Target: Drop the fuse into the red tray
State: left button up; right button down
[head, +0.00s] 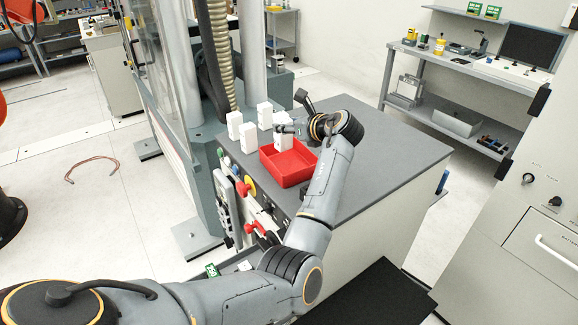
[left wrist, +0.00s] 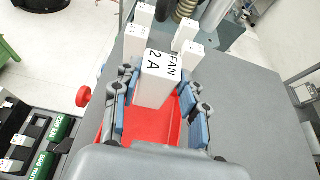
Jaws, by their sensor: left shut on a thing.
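The fuse is a white block marked "FAN 2 A" (left wrist: 158,78), held between the blue-padded fingers of my left gripper (left wrist: 160,98) in the left wrist view. In the head view the fuse (head: 282,142) shows at the back part of the red tray (head: 291,181), below my left gripper (head: 286,130). The red tray (left wrist: 150,131) lies under the gripper in the left wrist view, partly hidden by the fuse and fingers. Whether the fuse touches the tray floor I cannot tell. My right gripper is not in view.
Several other white blocks (head: 248,138) stand on the grey cabinet top (head: 375,145) behind and left of the tray. A testing machine with columns (head: 180,75) rises behind them. Red knobs (head: 243,188) are on the cabinet's front. The cabinet top's right side is clear.

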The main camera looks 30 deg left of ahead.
pick_arm(q)
jog(key=o, duration=1.3)
jog(key=shift+d, duration=0.1)
jog(key=v, duration=0.7)
jog(key=shift+s+d+r, duration=0.1)
jog(key=shift+s, duration=0.05)
